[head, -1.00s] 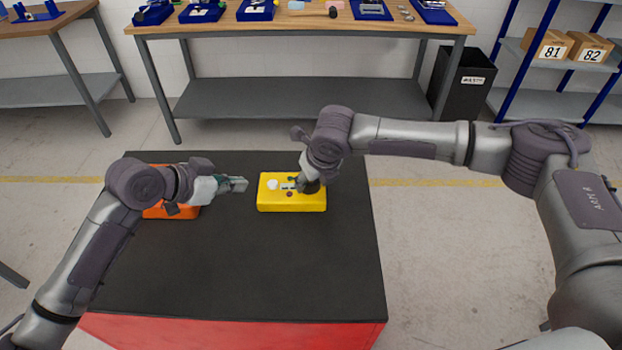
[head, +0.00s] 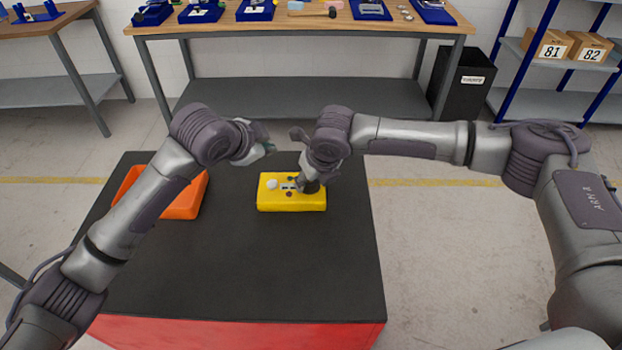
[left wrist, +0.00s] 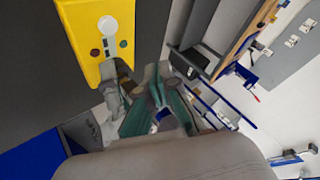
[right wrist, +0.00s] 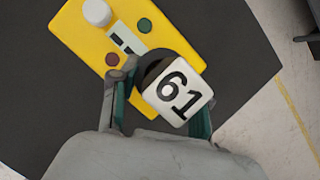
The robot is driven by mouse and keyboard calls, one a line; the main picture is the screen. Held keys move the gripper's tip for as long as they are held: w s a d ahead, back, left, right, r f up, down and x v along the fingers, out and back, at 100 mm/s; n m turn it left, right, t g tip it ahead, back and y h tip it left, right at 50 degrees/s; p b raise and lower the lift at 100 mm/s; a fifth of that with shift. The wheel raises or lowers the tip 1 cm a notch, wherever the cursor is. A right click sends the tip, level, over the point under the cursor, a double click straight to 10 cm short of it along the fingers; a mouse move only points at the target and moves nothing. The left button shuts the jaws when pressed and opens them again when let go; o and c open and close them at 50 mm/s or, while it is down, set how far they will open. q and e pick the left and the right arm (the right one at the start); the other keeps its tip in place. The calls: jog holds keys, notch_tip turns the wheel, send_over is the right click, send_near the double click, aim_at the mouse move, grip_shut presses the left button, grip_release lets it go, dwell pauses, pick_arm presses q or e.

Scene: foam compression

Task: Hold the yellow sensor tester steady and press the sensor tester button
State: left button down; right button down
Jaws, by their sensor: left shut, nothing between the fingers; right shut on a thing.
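The yellow sensor tester (head: 298,206) lies flat on the dark table top. Its face has a white round knob (right wrist: 97,12), a small display, a red dot (right wrist: 112,59) and a green dot (right wrist: 144,25). My right gripper (head: 310,186) is at the tester's right end, shut on a white block marked 61 (right wrist: 178,92) with a dark round part against the tester. My left gripper (head: 266,150) is shut and empty, raised beyond the tester's far left corner. The left wrist view shows the tester (left wrist: 98,25) beyond the fingers.
An orange tray (head: 182,211) sits on the table (head: 240,270) at the left, partly behind my left arm. The near part of the table is clear. A workbench (head: 300,30), a black bin (head: 462,100) and shelves stand behind.

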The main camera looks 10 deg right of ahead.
aim_at(270, 185)
pick_arm(q)
jog(key=shift+a+f, duration=0.1)
jog(key=shift+f, duration=4.15)
pick_arm(e)
jog(key=shift+a, duration=0.1)
pick_arm(q)
jog(key=shift+f, duration=0.1)
jog(key=shift+f, duration=0.3)
jog(key=shift+s, duration=0.1)
jog(key=shift+r, duration=0.4)
jog(key=shift+r, duration=3.05)
